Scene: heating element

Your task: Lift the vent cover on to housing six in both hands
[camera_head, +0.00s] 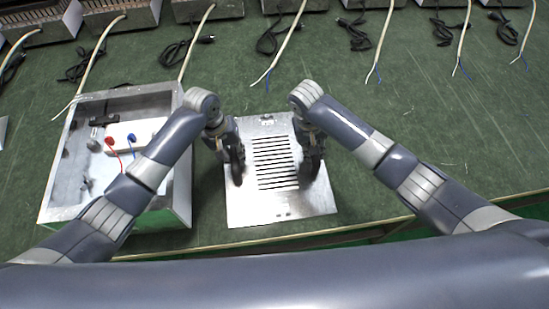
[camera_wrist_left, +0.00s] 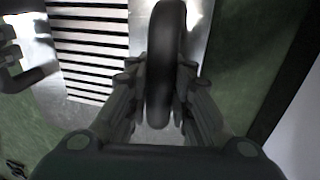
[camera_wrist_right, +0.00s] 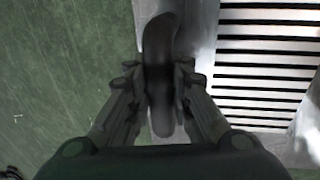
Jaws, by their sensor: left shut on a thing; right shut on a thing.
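The vent cover (camera_head: 280,207) is a flat metal plate with a column of dark slots, at the middle front of the green bench in the head view. I cannot tell whether it rests on the bench or hangs just above. My left gripper (camera_head: 236,160) is shut on its left black handle (camera_wrist_left: 166,45), between both fingers in the left wrist view. My right gripper (camera_head: 312,155) is shut on its right black handle (camera_wrist_right: 158,45). Housings stand in a row at the back, such as one (camera_head: 130,18); I cannot tell which is housing six.
An open metal box (camera_head: 183,195) with a white block and red and blue terminals stands left of the cover, close to my left arm. Several pale cables and black cords, such as one cord (camera_head: 352,35), lie across the back. The bench (camera_head: 450,125) is clear at right.

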